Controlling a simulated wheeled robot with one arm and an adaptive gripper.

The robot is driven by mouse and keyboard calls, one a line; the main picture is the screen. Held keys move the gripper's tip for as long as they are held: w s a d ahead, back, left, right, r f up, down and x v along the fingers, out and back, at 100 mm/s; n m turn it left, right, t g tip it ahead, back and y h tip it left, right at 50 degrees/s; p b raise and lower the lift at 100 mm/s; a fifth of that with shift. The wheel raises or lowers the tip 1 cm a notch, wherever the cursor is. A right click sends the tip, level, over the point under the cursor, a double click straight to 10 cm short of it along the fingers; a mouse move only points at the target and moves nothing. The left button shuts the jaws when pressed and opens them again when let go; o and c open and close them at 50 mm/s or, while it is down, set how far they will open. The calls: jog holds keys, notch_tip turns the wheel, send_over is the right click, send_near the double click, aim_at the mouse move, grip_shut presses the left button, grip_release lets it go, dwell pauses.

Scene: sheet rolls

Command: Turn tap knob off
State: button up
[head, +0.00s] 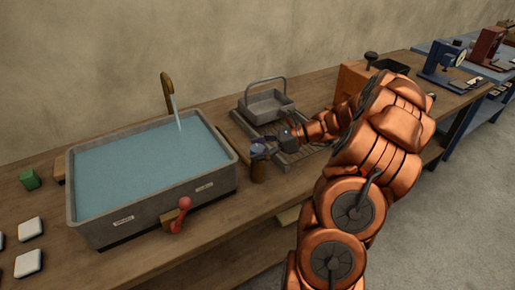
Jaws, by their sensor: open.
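A brass tap (168,84) stands behind the grey basin (228,180), and a stream of water falls from it into the basin. A lever with a red ball end (184,204) is on the basin's front wall, near its right end; I cannot tell whether it is the tap knob. My gripper (260,153) is open, to the right of the basin, close above a small dark brown cylinder (258,174). I cannot tell whether the fingers touch the cylinder. The gripper is apart from the tap and the red-ended lever.
A grey tray with a handle (266,106) stands on a slatted rack behind my gripper. A wooden box (352,80) and bench machines (442,68) stand at the right.

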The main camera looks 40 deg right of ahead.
jog(key=c, duration=1.2)
jog(key=shift+o, duration=0.2)
jog(key=shift+r, duration=0.1)
jog(key=shift+n+g+p, duration=0.3)
jog(key=shift+n+p, duration=0.1)
jog(key=shift+p, duration=0.05)
jog(key=shift+w+n+g+y+p, duration=0.1)
jog(key=shift+n+g+y+p, duration=0.5)
jog(key=shift+n+g, duration=0.45)
jog(key=shift+n+g+y, duration=0.4)
jog(key=shift+n+g, duration=0.25)
jog(key=shift+g, duration=0.1)
